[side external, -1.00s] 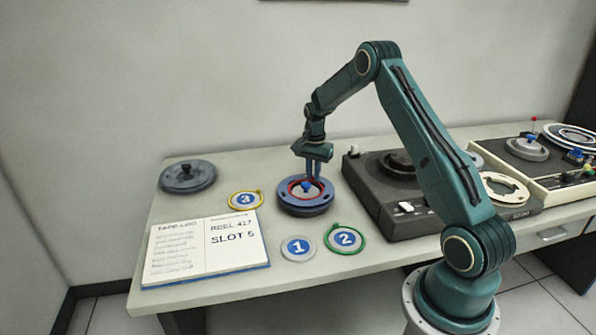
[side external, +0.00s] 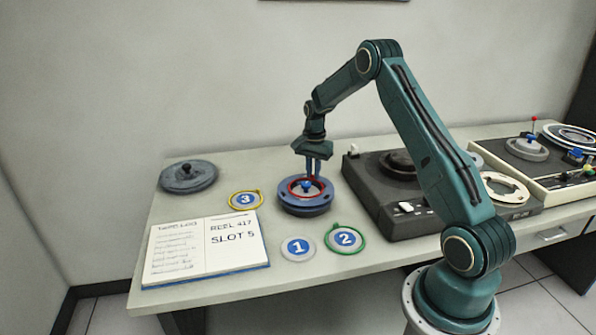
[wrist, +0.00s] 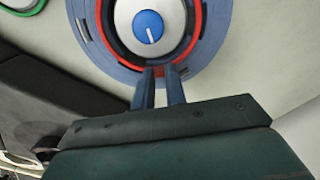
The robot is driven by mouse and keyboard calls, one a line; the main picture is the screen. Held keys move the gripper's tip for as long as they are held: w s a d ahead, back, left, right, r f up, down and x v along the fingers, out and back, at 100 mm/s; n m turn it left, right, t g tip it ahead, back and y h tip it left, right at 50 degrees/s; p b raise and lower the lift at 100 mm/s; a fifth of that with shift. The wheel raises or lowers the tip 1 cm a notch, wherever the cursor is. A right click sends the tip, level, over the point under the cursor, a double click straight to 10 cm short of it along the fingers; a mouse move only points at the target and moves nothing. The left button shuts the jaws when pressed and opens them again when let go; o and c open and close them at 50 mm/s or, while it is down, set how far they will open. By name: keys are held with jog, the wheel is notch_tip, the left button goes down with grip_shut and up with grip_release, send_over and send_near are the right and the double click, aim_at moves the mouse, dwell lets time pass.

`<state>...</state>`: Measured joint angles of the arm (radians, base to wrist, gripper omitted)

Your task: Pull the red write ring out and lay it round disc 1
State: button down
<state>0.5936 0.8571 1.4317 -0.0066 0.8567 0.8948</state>
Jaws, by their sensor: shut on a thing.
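The red write ring (side external: 289,189) lies round the top of the blue reel (side external: 305,209), about the reel's pale hub with its blue knob. My gripper (side external: 313,175) points down at the far side of the ring, fingers close together. In the wrist view the fingertips (wrist: 160,72) meet the red ring (wrist: 201,22) at its near edge, shut on it. Whether the ring is clear of its groove I cannot tell. Disc 1 (side external: 298,249) is a grey disc with a blue centre, flat on the table in front of the reel, with no coloured ring round it.
Disc 2 (side external: 345,239) has a green ring round it, right of disc 1. Disc 3 (side external: 246,200) has a yellow ring. An open log book (side external: 190,250) lies at left, a dark reel (side external: 188,177) behind it. A dark tape deck (side external: 385,215) stands close right of the blue reel.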

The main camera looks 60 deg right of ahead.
jog(key=shift+r, duration=0.35)
dwell(0.8)
jog(key=shift+r, duration=2.9)
jog(key=shift+n, duration=0.5)
jog(key=a+f, duration=0.1)
jog(key=a, duration=0.2)
jog(key=s+a, duration=0.1)
jog(key=a, duration=0.2)
jog(key=s+a+f, duration=0.1)
jog(key=a, duration=0.2)
jog(key=shift+a+f, duration=0.2)
jog(key=shift+f, duration=0.15)
jog(key=s+a+f+n, duration=0.1)
jog(key=s+a+f, duration=0.1)
jog(key=s+a, duration=0.3)
jog(key=a, duration=0.4)
jog(key=shift+s+f, duration=0.2)
jog(key=shift+s, duration=0.1)
jog(key=shift+a+f, duration=0.1)
